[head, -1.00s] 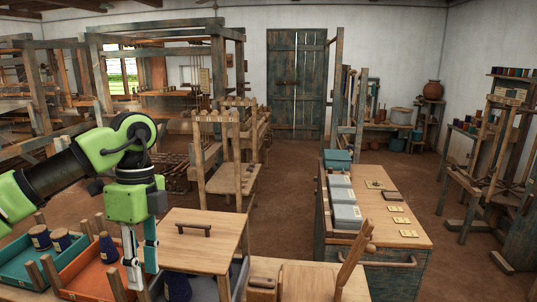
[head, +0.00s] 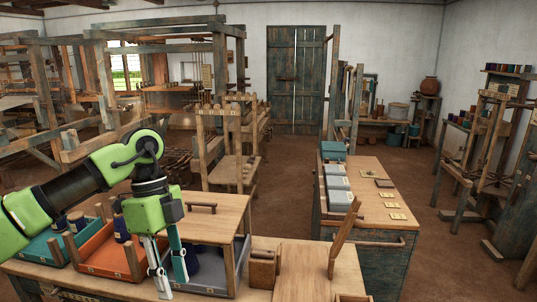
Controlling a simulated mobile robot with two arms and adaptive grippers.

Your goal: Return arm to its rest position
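My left arm comes in from the left in the head view. Its green and black gripper (head: 170,276) hangs fingers down over the front of the workbench (head: 75,281), in front of the orange tray (head: 102,255) and the grey tray (head: 212,282). The two fingers stand apart, and I see nothing held between them. Whether the tips touch anything is hard to tell. My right gripper is not in view.
A blue-green tray (head: 38,252) with dark spools is at the left. An upright wooden stick (head: 342,240) stands to the right. A cabinet (head: 365,255) is beyond; open floor lies behind.

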